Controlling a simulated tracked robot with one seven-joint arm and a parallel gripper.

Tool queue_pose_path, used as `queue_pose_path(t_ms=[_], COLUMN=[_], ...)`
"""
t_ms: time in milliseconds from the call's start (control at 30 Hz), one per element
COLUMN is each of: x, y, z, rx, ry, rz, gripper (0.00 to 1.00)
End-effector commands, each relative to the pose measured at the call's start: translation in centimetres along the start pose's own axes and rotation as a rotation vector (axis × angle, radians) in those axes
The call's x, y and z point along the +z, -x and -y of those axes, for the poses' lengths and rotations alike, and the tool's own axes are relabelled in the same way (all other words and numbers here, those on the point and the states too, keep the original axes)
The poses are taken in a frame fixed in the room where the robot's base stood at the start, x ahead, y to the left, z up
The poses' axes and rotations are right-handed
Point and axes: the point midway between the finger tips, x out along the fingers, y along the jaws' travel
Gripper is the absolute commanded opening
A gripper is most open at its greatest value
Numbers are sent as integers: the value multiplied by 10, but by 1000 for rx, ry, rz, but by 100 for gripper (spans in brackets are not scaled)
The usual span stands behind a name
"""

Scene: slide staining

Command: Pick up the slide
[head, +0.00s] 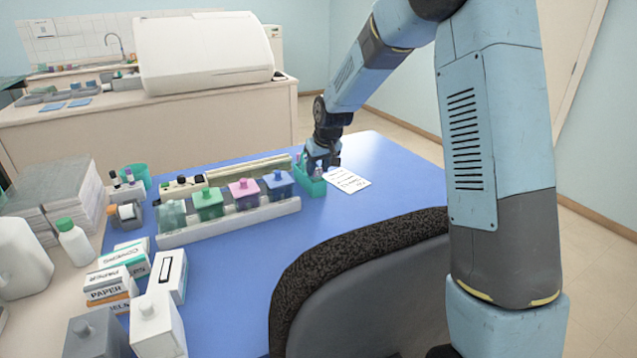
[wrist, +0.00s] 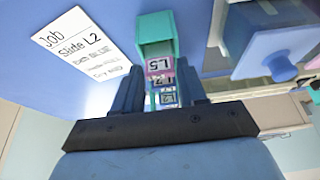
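Several slides with white label ends (wrist: 160,80) stand in a row in a small green rack (wrist: 155,30). I cannot tell whether a finger touches a slide. In the head view, my gripper (head: 322,163) is low over the green rack (head: 308,183) and hides most of the slides. A white job card (wrist: 82,47) reads "Slide L2" and mentions dip blue.
The job card (head: 347,180) lies right of the rack on the blue mat (head: 240,265). Staining jars with green (head: 208,203), pink (head: 243,194) and blue (head: 278,185) colour stand in a white tray (head: 180,238) to the left. A dark chair (head: 360,290) is in front.

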Motion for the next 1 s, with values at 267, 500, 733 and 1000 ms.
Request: queue_pose_path(t_ms=[267,500,733,1000], x=[0,0,0,-8], y=[0,0,0,17], z=[0,0,-1,-1], rx=[0,0,0,1], ry=[-1,-1,-1,-1], rz=[0,0,0,-3], gripper=[14,0,0,0])
